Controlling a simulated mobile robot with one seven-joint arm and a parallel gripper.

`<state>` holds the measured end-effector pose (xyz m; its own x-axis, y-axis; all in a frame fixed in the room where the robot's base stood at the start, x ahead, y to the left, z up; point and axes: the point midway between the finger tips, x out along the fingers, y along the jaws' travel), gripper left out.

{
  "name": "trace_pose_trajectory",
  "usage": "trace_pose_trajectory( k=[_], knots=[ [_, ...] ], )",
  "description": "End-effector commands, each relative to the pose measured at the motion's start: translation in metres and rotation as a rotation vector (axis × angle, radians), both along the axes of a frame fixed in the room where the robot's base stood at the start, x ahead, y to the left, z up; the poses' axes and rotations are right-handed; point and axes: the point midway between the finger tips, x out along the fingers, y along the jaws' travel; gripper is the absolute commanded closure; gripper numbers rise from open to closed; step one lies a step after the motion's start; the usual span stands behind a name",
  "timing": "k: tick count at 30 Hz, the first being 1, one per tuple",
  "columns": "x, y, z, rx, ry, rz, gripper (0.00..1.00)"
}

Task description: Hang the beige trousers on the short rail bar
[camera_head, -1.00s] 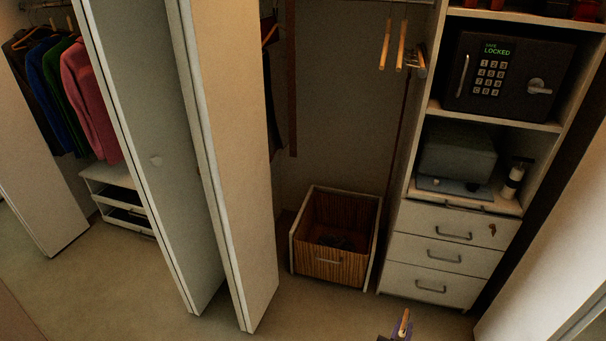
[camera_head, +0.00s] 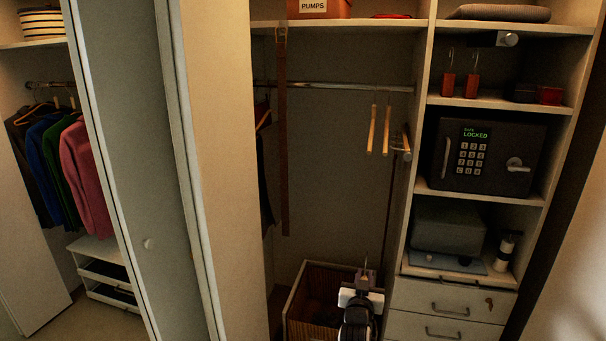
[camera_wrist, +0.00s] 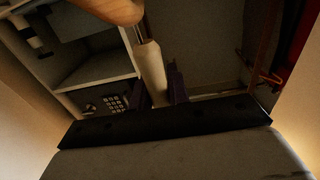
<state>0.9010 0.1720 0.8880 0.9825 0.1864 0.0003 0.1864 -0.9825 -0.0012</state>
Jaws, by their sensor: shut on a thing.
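My gripper (camera_head: 363,278) is low in front of the woven basket in the head view. In the wrist view its dark fingers (camera_wrist: 160,92) are shut on a pale, narrow piece (camera_wrist: 150,65) that looks like part of a hanger. A rounded wooden piece (camera_wrist: 112,8) shows above it. I cannot make out the beige trousers in either view. A chrome rail (camera_head: 340,86) crosses the compartment, above and behind my gripper. A shorter silver-ended bar (camera_head: 406,148) is at the right panel. I cannot tell which is the short rail bar.
Two wooden hangers (camera_head: 380,132) hang at the rail's right end. A brown belt (camera_head: 283,130) hangs at its left. A folding door (camera_head: 220,160) stands at left. A safe (camera_head: 485,156) sits on the right shelves. The basket (camera_head: 300,305) is below; the rail's middle is clear.

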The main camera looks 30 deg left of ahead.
Motion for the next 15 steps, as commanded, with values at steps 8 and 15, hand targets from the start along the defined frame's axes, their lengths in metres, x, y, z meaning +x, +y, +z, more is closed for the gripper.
trace_pose_trajectory(
  k=[8, 15],
  knots=[
    [0.013, 0.061, 0.128, 0.004, -0.012, 0.019, 1.00],
    [0.004, 0.105, 0.232, 0.005, -0.011, 0.020, 1.00]
  ],
)
